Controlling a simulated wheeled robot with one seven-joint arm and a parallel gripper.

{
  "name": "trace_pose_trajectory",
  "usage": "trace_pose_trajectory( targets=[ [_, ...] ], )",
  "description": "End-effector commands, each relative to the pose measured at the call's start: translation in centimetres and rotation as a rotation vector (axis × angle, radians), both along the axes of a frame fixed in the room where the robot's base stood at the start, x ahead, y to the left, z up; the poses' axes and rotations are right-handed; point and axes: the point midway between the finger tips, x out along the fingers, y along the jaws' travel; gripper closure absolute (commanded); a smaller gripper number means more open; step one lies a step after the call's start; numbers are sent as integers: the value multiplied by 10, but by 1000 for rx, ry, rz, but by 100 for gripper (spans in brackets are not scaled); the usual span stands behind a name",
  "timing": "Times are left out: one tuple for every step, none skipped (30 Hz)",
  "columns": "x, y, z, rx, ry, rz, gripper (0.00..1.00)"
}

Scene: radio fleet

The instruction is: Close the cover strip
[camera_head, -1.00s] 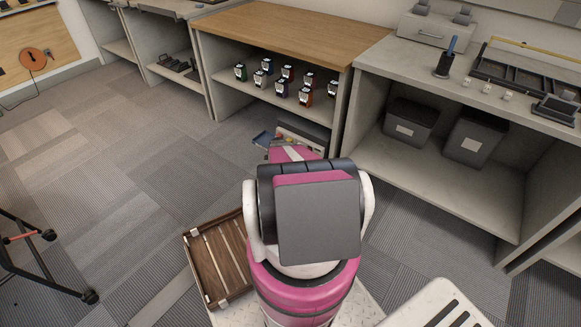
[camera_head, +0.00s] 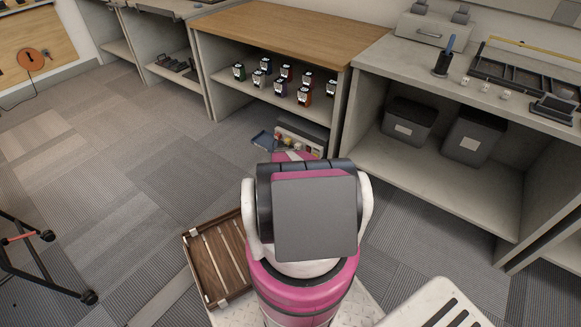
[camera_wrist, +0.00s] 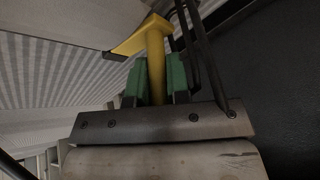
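I cannot make out for certain which part is the cover strip. In the wrist view, my gripper (camera_wrist: 157,85) has its two green-padded fingers on either side of a yellow T-shaped piece (camera_wrist: 156,50). The yellow post fills the gap between the pads, with no clear space beside it. Its head reaches to the left, by the edge of a pale panel (camera_wrist: 75,20). In the head view, my arm hides the gripper.
Dark rods (camera_wrist: 195,55) stand close to the right of my gripper, before a dark surface (camera_wrist: 270,70). In the head view, several small devices (camera_head: 282,88) stand on the shelf. Grey bins (camera_head: 408,120) are to the right. A wooden tray (camera_head: 217,258) is beside my base.

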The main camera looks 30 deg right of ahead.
Motion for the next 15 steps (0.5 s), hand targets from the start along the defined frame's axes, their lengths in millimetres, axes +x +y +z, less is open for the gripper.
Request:
trace_pose_trajectory(
  targets=[
    [0,0,0,0,0,0,100],
    [0,0,0,0,0,0,100],
    [0,0,0,0,0,0,100],
    [0,0,0,0,0,0,100],
    [0,0,0,-1,2,0,100],
    [1,0,-1,-3,7,1,100],
    [2,0,-2,-6,15,2,100],
    [3,0,-3,-11,28,2,100],
    [5,1,-5,-18,49,2,100],
    [7,1,-7,-26,70,3,100],
    [8,2,-9,-36,90,4,100],
    [10,3,-11,-47,118,3,100],
    [11,3,-12,-57,139,2,100],
    [12,4,-13,-64,157,2,100],
    [13,4,-15,-74,181,2,100]
  ],
)
